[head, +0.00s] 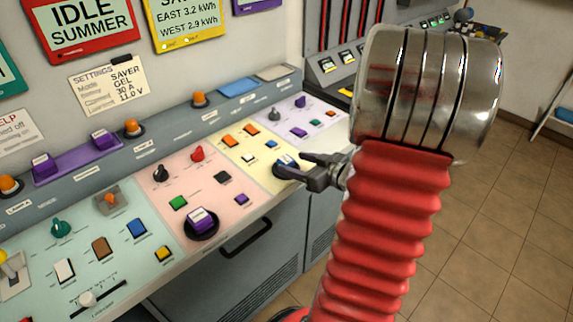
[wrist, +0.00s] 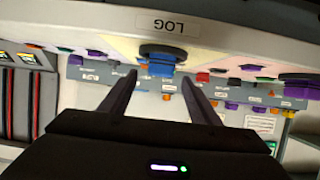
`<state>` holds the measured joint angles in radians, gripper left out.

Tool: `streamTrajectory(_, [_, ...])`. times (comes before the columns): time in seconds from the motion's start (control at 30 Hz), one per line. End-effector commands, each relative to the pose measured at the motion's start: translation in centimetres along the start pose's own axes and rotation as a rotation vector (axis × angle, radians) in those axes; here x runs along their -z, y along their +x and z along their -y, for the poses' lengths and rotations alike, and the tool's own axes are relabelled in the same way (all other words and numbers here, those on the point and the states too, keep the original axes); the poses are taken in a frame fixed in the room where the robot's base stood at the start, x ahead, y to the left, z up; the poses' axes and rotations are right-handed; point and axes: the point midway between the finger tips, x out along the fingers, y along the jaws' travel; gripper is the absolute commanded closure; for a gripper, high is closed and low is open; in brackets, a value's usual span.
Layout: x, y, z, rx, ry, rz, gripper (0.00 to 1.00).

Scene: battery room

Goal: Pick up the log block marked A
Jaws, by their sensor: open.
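A blue block (head: 284,161) with a pale top sits on a dark round holder at the front of the yellow panel. In the wrist view the blue block (wrist: 160,70) stands by its dark holder (wrist: 163,50), under an upside-down LOG label (wrist: 182,23). I cannot read a letter A on it. My gripper (head: 291,165) is open, its fingers pointing left at the blue block and partly covering it. In the wrist view the block shows between the two fingertips (wrist: 159,79); I cannot tell whether they touch it.
A purple block (head: 200,217) with a white label sits on another round holder on the pink panel. Two more labelled purple blocks (head: 43,165) (head: 103,138) stand on the back ledge. Switches and coloured buttons cover the console. A dark handle (head: 247,240) juts from the front; tiled floor lies right.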

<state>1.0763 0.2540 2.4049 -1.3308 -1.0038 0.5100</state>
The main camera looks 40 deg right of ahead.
Motion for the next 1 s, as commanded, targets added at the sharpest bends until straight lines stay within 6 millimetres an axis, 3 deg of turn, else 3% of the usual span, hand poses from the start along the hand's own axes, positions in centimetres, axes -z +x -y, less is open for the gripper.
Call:
streamTrajectory(0.5, [-0.2, 5.0, 0.1, 0.002, -0.001, 0.001, 0.44])
streamTrajectory(1.0, [-0.1, 5.2, 0.1, 0.001, -0.001, 0.000, 0.44])
